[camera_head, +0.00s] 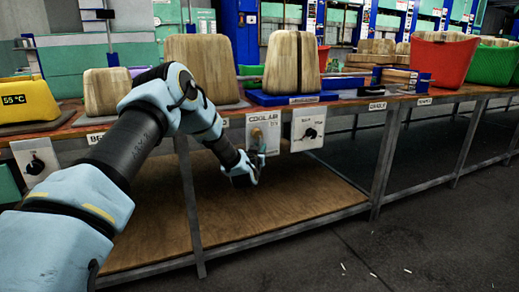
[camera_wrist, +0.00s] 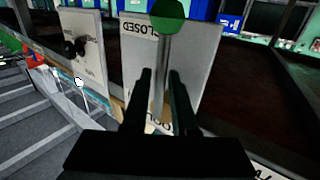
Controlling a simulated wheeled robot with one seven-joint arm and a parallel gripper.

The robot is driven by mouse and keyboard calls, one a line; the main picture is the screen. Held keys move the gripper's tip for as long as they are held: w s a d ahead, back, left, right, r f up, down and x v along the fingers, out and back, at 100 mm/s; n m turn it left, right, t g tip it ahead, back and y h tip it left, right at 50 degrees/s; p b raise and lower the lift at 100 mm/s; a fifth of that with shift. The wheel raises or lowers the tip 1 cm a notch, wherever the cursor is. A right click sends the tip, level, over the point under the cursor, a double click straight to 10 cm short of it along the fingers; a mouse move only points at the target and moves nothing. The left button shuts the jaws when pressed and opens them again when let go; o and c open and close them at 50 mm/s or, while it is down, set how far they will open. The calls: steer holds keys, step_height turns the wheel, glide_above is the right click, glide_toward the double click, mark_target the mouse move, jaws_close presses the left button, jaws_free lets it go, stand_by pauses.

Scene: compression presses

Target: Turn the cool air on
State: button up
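The COOL AIR panel (camera_head: 264,124) is a white plate on the front edge of the bench. It also shows upside down in the wrist view (camera_wrist: 205,55), with the word CLOSED near the lever's knob end. The lever has a grey metal shaft (camera_wrist: 163,65) and a green knob (camera_wrist: 168,15). The knob lies toward the CLOSED end. My gripper (camera_wrist: 160,72) is open, its two black fingers apart on either side of the shaft in the picture. I cannot tell whether they touch it. In the head view my gripper (camera_head: 254,168) hides the lower part of the panel.
A white dial panel (camera_head: 308,128) with a black knob is just right of the COOL AIR panel. Another dial panel (camera_head: 35,163) hangs at the far left. A wooden lower shelf (camera_head: 290,200) lies below my gripper. Bins and blocks stand on the bench above.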

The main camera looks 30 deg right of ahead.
jaws_close()
stand_by(1.3)
